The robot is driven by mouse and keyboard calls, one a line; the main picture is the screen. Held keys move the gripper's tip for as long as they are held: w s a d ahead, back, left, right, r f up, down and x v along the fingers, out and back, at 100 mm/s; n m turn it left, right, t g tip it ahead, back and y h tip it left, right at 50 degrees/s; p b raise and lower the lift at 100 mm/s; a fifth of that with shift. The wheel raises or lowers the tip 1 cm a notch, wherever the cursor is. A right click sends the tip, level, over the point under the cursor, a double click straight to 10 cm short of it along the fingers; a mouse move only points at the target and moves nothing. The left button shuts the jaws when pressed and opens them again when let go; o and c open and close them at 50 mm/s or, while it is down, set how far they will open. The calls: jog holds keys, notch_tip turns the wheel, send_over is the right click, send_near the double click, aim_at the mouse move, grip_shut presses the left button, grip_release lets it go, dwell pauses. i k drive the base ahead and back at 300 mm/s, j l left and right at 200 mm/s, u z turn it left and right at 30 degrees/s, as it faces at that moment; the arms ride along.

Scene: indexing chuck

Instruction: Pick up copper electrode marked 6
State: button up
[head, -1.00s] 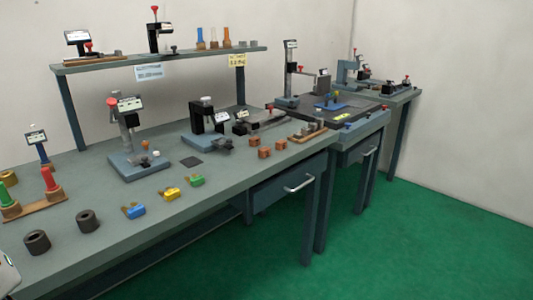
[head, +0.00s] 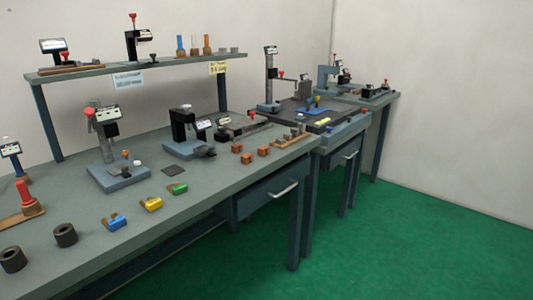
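Three small copper-coloured blocks lie close together on the long workbench, right of its middle. One block (head: 237,147) is at the back, one (head: 248,158) is nearer the front, and one (head: 263,152) is to the right. Any marks on them are too small to read, so I cannot tell which is marked 6. My gripper is not in view.
The workbench (head: 200,207) holds blue, yellow and green clips (head: 151,204), dark rings (head: 65,235) and several instrument stands (head: 119,172). A raised shelf (head: 110,69) runs behind. A drawer (head: 262,198) is under the bench. Green floor (head: 400,250) is clear at right.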

aim_at(263, 151)
jog(key=u, duration=0.3)
jog(key=i+l+u, duration=0.15)
jog(key=l+u, duration=0.25)
jog(key=i+l+u, duration=0.15)
jog(key=l+u, duration=0.3)
jog(key=i+l+u, duration=0.15)
jog(key=l, duration=0.3)
jog(key=l+u, duration=0.1)
jog(key=l, duration=0.35)
jog(key=i+l, duration=0.1)
jog(key=l, duration=0.95)
jog(key=i+l, duration=0.2)
jog(key=l, duration=0.25)
jog(key=i, duration=0.35)
jog(key=j+u, duration=0.05)
